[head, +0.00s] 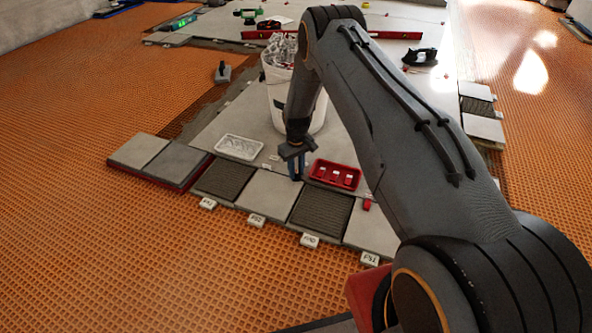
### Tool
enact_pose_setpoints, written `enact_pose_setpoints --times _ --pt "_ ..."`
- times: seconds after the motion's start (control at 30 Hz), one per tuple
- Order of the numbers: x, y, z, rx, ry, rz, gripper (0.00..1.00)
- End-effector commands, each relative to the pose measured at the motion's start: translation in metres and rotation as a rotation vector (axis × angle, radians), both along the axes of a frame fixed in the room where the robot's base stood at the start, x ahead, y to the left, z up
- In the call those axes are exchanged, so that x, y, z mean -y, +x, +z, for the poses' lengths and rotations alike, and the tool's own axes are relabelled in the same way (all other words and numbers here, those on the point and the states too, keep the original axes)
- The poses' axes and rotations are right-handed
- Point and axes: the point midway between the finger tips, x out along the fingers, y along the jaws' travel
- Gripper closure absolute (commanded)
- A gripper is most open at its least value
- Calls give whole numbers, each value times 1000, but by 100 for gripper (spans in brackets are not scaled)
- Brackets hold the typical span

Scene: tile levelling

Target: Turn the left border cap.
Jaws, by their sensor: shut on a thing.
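My gripper (297,168) points down at the row of tiles, its blue-edged fingers close together and shut. The fingers are at the left edge of a dark ribbed panel (320,208), where it meets a pale tile (268,195). The left border cap is at this spot between the fingers, which hide it, so its turn angle cannot be seen.
A red tray (334,174) with small parts lies just right of my gripper. A white tray (239,147) lies to the left, and a white bucket (273,103) stands behind. Stacked tiles (172,166) lie at far left. Orange matting (150,260) in front is clear.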

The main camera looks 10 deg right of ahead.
Motion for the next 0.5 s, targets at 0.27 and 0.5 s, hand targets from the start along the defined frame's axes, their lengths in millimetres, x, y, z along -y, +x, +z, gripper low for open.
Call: enact_pose_setpoints --times 0.27,0.5 --pt "0 5 2 11 0 -263 98" --pt "0 5 2 12 2 -491 98"
